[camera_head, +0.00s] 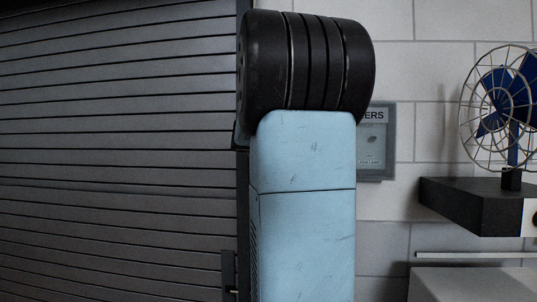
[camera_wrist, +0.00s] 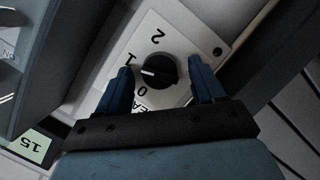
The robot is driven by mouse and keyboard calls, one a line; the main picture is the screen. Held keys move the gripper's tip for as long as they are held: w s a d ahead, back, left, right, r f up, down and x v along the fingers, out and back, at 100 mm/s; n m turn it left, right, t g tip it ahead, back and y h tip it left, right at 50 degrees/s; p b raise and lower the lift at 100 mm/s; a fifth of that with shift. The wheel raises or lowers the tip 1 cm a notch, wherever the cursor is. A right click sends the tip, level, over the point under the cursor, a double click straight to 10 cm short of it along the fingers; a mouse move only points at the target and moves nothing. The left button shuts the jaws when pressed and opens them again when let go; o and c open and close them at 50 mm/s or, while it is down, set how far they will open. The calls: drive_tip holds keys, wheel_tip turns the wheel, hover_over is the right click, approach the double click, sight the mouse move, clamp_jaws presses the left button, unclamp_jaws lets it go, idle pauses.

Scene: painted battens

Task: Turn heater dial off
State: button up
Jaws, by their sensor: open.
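The heater dial (camera_wrist: 155,71) is a round black knob with a white pointer line, on a pale plate (camera_wrist: 186,30) marked 2, 1 and 0. Its line lies roughly crosswise, with its left end between the 1 and the 0; I cannot tell exactly which mark it is set to. My gripper (camera_wrist: 160,67) is open, its two blue fingers on either side of the dial, left and right. I see gaps between fingers and knob; whether the fingertips reach down to its depth is unclear. The gripper is not visible in the head view, where my arm fills the middle.
In the wrist view, a green display reading 15 (camera_wrist: 27,147) is at lower left, with a grey box at upper left. In the head view, a caged blue fan (camera_head: 503,105) stands on a dark shelf (camera_head: 470,207); a framed sign (camera_head: 374,150) hangs behind my arm.

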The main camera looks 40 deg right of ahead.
drive_tip(key=shift+c, duration=0.4)
drive_tip(key=c, duration=0.9)
drive_tip(key=shift+c, duration=0.2)
drive_tip(key=n+h, duration=0.1)
drive_tip(key=n, duration=0.3)
drive_tip(key=n+h, duration=0.2)
drive_tip(key=n, duration=0.2)
drive_tip(key=f+n+h, duration=0.1)
drive_tip(key=n, duration=0.3)
drive_tip(key=shift+w+a, duration=0.15)
